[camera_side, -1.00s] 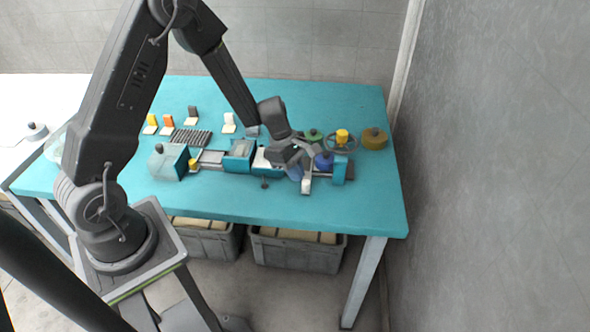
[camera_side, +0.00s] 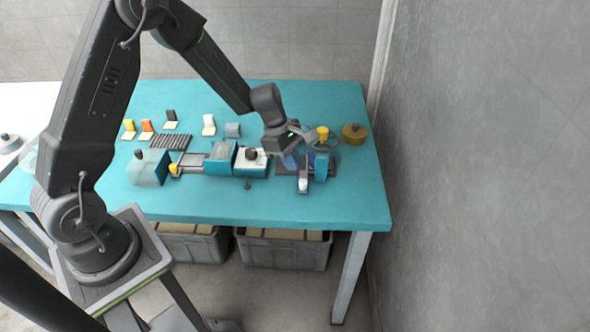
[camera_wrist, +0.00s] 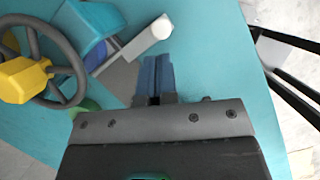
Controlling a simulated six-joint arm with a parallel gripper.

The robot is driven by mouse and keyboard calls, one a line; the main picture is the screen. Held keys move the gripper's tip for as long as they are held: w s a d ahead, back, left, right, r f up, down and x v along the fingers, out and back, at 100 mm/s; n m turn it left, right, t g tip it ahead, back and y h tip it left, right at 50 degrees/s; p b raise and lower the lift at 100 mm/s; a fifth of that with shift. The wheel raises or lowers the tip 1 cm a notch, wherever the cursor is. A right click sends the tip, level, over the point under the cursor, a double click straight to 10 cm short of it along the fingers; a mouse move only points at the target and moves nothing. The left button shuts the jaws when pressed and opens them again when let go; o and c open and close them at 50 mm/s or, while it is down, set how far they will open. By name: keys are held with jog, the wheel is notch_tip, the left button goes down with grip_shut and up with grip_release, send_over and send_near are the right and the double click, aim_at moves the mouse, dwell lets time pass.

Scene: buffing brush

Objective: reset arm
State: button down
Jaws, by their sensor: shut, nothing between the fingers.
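My gripper (camera_side: 291,162) is above the right part of the teal bench (camera_side: 335,205), pointing down. In the wrist view its two blue fingers (camera_wrist: 155,72) are together with nothing between them. Under and beside it is a station with a teal post (camera_side: 321,168) and a white-ended grey bar (camera_side: 303,184). The bar also shows in the wrist view (camera_wrist: 135,42), just left of the fingers and apart from them. No buffing brush is clearly identifiable.
A teal block with a white top and black knob (camera_side: 252,158) stands left of my gripper. A teal box (camera_side: 149,168), a ribbed rack (camera_side: 171,142) and small coloured holders (camera_side: 146,129) are further left. A brown round pot (camera_side: 354,133) is at right. The front bench strip is clear.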

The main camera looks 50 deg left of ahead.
jog(key=s+d+r+m+t+y, duration=0.1)
jog(key=s+r+m, duration=0.4)
jog(key=r, duration=0.4)
jog(key=s+d+r+m+t+y, duration=0.1)
jog(key=s+r+m, duration=0.4)
jog(key=r, duration=0.5)
jog(key=s+r+m+t+y, duration=0.2)
jog(key=s+r+m, duration=0.2)
jog(key=s+m, duration=0.7)
jog(key=s, duration=0.2)
jog(key=shift+s+d+m, duration=0.2)
jog(key=shift+s+m, duration=0.1)
jog(key=shift+s, duration=0.1)
